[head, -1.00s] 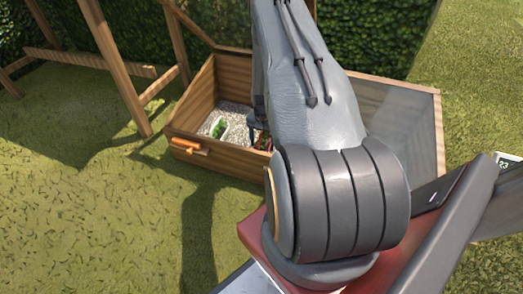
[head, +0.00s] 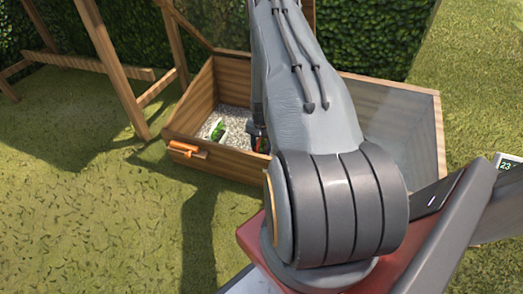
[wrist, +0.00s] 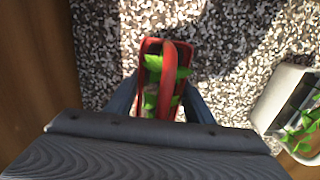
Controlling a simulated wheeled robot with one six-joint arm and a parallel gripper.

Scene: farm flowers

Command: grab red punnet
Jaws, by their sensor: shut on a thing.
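The red punnet (wrist: 149,46) is a small red basket with an arched red handle and green leaves inside. In the wrist view it sits between the two fingers of my gripper (wrist: 158,100), which is shut on it. Gravel shows around and beyond the punnet; I cannot tell whether it touches the gravel. In the head view my arm hides most of the gripper, and only a dark part of it shows inside the wooden box (head: 226,169).
A white punnet with green leaves (wrist: 283,92) lies on the gravel to the right in the wrist view; it also shows in the head view (head: 217,132). Wooden walls enclose the gravel bed. An orange handle (head: 187,150) is on the box's front. Grass lies around it.

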